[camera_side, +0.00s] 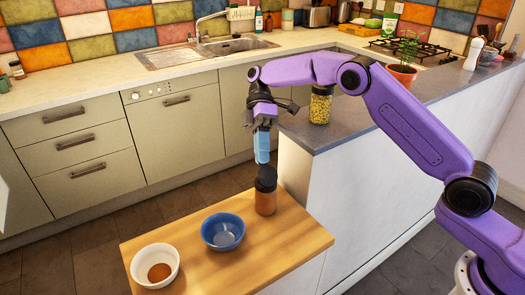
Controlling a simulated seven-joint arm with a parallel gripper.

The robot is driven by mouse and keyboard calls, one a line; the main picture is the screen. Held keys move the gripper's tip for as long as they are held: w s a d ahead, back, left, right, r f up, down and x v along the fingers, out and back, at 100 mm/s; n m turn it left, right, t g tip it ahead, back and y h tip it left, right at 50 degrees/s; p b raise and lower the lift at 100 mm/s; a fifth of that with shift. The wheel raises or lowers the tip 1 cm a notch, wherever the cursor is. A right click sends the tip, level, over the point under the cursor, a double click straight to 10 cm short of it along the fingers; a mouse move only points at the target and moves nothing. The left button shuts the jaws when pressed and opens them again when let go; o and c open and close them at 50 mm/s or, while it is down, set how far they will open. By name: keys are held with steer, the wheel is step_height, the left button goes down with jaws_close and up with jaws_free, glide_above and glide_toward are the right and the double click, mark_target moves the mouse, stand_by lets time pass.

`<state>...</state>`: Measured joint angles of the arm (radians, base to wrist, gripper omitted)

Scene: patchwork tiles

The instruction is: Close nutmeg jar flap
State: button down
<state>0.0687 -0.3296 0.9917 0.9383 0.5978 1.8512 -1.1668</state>
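A small brown jar with a black top (265,201), which looks like the nutmeg jar, stands upright on the wooden worktop, right of the blue bowl. The black lid (266,175) is small in view, and I cannot tell how its flap sits. My gripper (262,158) points down just above the lid. Its light blue fingers look like one block from this side, so their opening cannot be made out. Whether the fingertips touch the lid is unclear.
A blue bowl (223,241) and a white bowl (137,273) with brown powder (159,272) stand on the wooden worktop (292,240). A jar with yellow contents (320,108) stands on the grey counter (350,129). A potted plant (403,75) is farther right. The worktop's right front is clear.

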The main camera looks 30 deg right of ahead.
steer(key=c, duration=1.3)
jaws_free()
steer(key=shift+c, duration=0.2)
steer(key=shift+s+r, duration=0.1)
